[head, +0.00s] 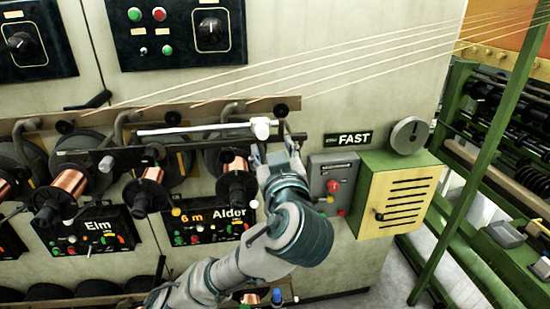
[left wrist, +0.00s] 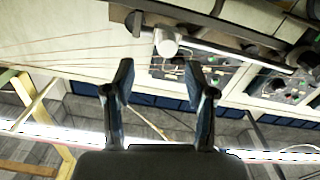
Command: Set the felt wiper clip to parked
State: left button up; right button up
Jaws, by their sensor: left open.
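A white knob-like piece (head: 261,128), which looks like the felt wiper clip, sits at the right end of a thin pale rod (head: 195,129) above the Alder panel. It also shows as a white cylinder (left wrist: 166,43) in the left wrist view, just beyond the fingertips. My left gripper (head: 268,152) is just below the white piece in the head view. In the left wrist view its two fingers (left wrist: 159,80) are apart with nothing between them. Whether a fingertip touches the piece I cannot tell. My right gripper is in neither view.
Copper spools (head: 236,184) hang below a dark bar (head: 150,150). Pale wires run to the upper right. The Alder panel (head: 210,226), a FAST sign (head: 349,139), a grey switch box (head: 334,184) and a yellow vented box (head: 398,194) are close to my left arm.

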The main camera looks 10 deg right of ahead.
pick_arm(q)
jog(key=s, duration=0.3)
jog(key=shift+s+a, duration=0.2)
jog(key=shift+a, duration=0.1)
